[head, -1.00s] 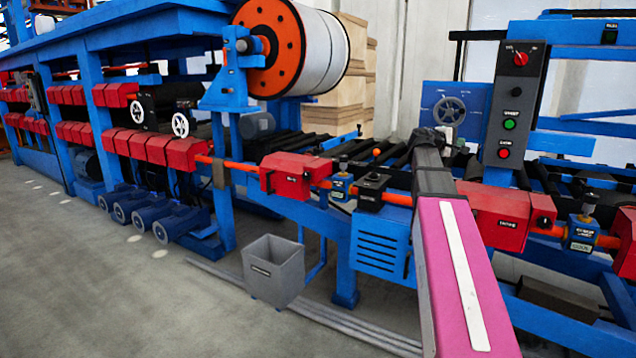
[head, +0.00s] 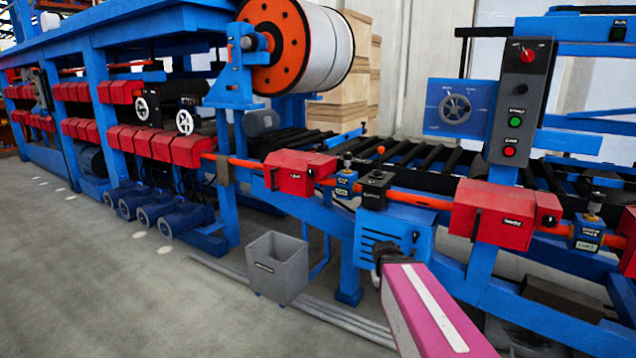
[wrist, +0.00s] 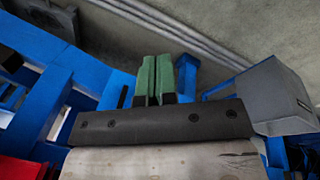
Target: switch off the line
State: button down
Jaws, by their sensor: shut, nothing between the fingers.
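A dark grey control panel (head: 520,105) stands upright on the blue machine at the right of the head view. It has a red rotary knob (head: 527,56) at the top, a green button (head: 515,122) in the middle and a red button (head: 509,151) below; their labels are too small to read surely. My gripper shows in the wrist view with its two green fingers (wrist: 154,78) together and nothing between them. In the head view my pink arm ends low, in front of a blue vented box (head: 392,232), below and left of the panel; the fingers are hidden there.
A blue plate with a handwheel (head: 454,108) is left of the panel. Red housings (head: 492,213) and an orange bar line the machine's front below it. A grey bin (head: 276,267) stands on the floor, also in the wrist view (wrist: 272,97). Open floor lies at the left.

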jog(key=c, duration=1.6)
grip_release()
jog(key=shift+m+g+y, duration=0.5)
jog(key=shift+g+y, duration=0.1)
jog(key=shift+y, duration=0.3)
jog(key=s+a+f, duration=0.2)
jog(key=s, duration=0.1)
jog(key=s+a+f, duration=0.1)
jog(key=s+a, duration=0.1)
jog(key=shift+a+f, duration=0.1)
jog(key=shift+f, duration=0.2)
jog(key=shift+c, duration=0.2)
jog(key=o, duration=1)
jog(key=shift+s+a+f, duration=0.1)
jog(key=shift+s+a, duration=0.1)
jog(key=shift+o, duration=0.5)
jog(key=shift+w, duration=0.1)
jog(key=w+d+r+m+t+h, duration=0.1)
jog(key=w+d+r+m+t, duration=0.15)
jog(key=w+d+r, duration=0.8)
jog(key=w+d+r+m+t, duration=0.1)
jog(key=w+d+r+t, duration=0.35)
jog(key=w+r, duration=0.6)
jog(key=m+t+h, duration=0.6)
jog(key=t+h, duration=0.2)
send_near(528, 57)
jog(key=x, duration=1)
jog(key=shift+w+d, duration=0.1)
jog(key=shift+w, duration=0.25)
